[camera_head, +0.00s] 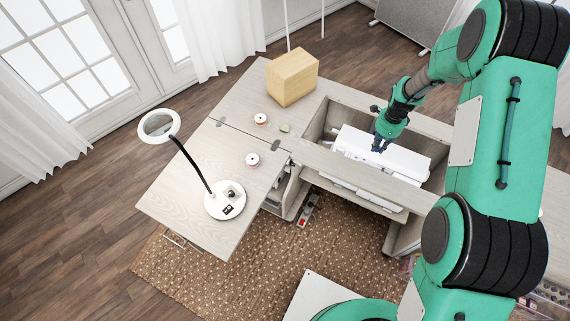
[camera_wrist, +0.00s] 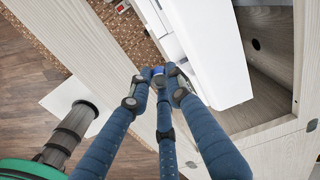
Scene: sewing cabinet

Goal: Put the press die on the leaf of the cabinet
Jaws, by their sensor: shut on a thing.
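My gripper (camera_head: 381,146) is over the open well of the cabinet, beside the white sewing machine. In the wrist view its blue fingers (camera_wrist: 162,78) are closed together on a small thing. Only a bit of blue and grey shows between the tips; I take it to be the press die (camera_wrist: 158,70), mostly hidden by the fingers. I cannot make out the die in the head view. The leaf of the cabinet (camera_head: 165,200) is the pale wood panel folded out at the lower left, far to the left of my gripper.
A magnifier lamp (camera_head: 225,205) stands on the leaf. The white machine (camera_head: 400,155) lies in the well, which has raised wooden walls. The leaf's left part is bare.

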